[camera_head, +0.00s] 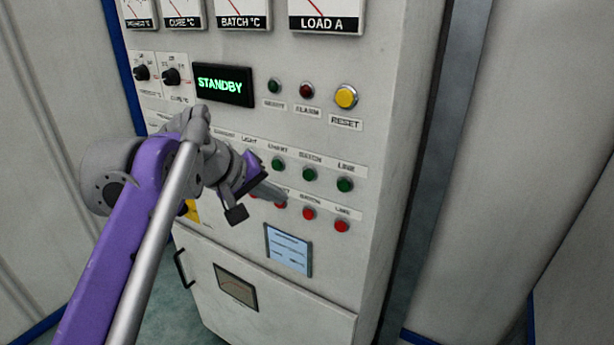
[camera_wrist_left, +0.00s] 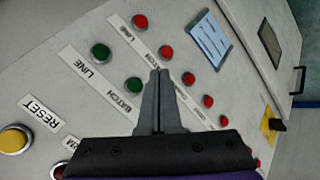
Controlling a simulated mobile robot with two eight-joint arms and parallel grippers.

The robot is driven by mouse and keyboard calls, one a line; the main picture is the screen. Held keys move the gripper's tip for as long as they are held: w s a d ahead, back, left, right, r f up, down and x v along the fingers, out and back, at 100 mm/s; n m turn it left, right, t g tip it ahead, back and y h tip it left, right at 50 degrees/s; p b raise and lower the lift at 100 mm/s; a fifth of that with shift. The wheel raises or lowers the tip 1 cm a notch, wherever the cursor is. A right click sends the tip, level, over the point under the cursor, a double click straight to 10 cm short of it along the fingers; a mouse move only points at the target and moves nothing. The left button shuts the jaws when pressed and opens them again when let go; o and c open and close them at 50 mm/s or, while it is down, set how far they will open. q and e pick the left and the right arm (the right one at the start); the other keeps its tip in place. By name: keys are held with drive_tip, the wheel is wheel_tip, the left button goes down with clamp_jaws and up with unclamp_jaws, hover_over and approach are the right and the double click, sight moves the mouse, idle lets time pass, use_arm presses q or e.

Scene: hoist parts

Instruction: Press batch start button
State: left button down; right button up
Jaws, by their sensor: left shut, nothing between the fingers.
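The green BATCH button (camera_head: 309,174) is the middle of three visible green buttons on the control panel. In the left wrist view the green button beside the BATCH label (camera_wrist_left: 134,84) lies just left of my fingertips. The red button below it (camera_head: 308,213) also shows in the left wrist view (camera_wrist_left: 166,52). My left gripper (camera_head: 280,199) is shut and empty, its fingers pointing at the panel, lower left of the green BATCH button in the head view. It also shows in the left wrist view (camera_wrist_left: 158,76). I cannot tell whether the tips touch the panel. My right gripper is not in view.
The display (camera_head: 224,85) reads STANDBY. A green LINE button (camera_head: 345,184), a red LINE button (camera_head: 342,226) and a yellow RESET button (camera_head: 346,97) are close by. A small screen (camera_head: 288,250) sits below. My left arm hides part of the panel's left side.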

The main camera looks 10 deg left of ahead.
sight(309, 174)
use_arm(q)
drive_tip(key=w+d, duration=0.2)
drive_tip(key=w, duration=0.4)
drive_tip(key=shift+p, duration=0.45)
drive_tip(key=shift+d, duration=0.1)
drive_tip(key=shift+w, duration=0.1)
idle(1.4)
drive_tip(key=shift+w+d, duration=0.15)
drive_tip(key=shift+w, duration=0.3)
drive_tip(key=shift+s, duration=0.1)
